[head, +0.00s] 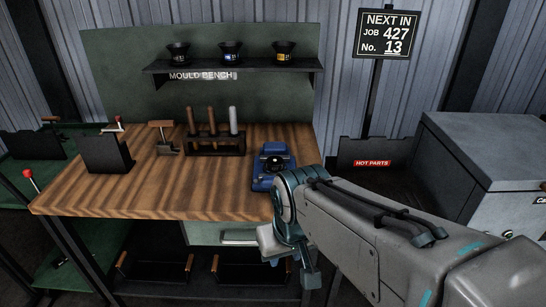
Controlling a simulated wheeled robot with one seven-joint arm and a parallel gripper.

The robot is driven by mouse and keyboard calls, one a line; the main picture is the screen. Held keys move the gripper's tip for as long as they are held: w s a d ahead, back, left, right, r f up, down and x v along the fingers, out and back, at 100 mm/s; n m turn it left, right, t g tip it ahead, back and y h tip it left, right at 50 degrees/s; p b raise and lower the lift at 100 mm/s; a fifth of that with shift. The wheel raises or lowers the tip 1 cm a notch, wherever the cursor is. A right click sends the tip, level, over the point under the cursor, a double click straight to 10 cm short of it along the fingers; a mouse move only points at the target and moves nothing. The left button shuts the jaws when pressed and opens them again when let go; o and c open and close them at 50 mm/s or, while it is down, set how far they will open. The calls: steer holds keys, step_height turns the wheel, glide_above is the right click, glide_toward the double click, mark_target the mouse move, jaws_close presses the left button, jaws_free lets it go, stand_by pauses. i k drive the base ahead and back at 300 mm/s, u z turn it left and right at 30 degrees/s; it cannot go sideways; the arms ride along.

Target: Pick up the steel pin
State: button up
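A grey, steel-looking pin (233,121) stands upright in a dark rack (216,147) at the back of the wooden bench. It is the rightmost of three pins; the other two, a middle pin (211,120) and a left pin (190,121), are brown. The lower part of each pin is partly hidden by the rack. My gripper (290,266) hangs in front of the bench's front edge, low and to the right of the rack, well apart from the pin. Its fingers are partly hidden by my wrist, and their opening is unclear.
A blue vice-like device (268,182) stands on the bench's right end, between my arm and the rack. A wooden-handled tool (163,134) and a black plate stand (106,154) are to the left. A shelf (236,67) with several dark cups is above. The bench's front (170,195) is clear.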

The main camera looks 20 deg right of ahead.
mark_target(234, 133)
steer(key=u, duration=0.55)
steer(key=k, duration=0.65)
steer(key=u, duration=0.7)
steer(key=i, duration=0.9)
steer(key=z, duration=0.6)
steer(key=i, duration=0.75)
steer(key=z, duration=0.8)
